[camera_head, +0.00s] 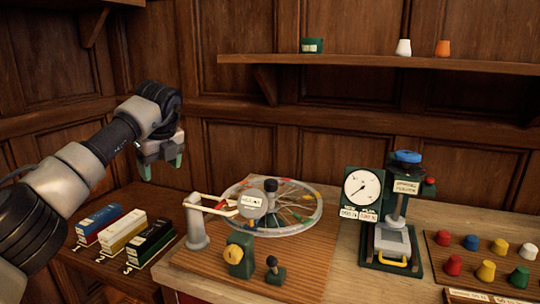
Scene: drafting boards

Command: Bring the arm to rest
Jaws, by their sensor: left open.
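My left arm comes in from the left, and its left gripper (162,163) hangs in the air with its green-tipped fingers pointing down. The gripper is open, and I see nothing between the fingers. It is above and behind the row of boxes on the lower left surface, to the left of the spoked wheel (300,198). It appears apart from everything around it. My right gripper is not in view.
A grey post (197,232) with a pale arm stands beside the wheel. A dial gauge (362,188) and green press stand right, near coloured knobs (486,270). A shelf (380,62) crosses the back wall.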

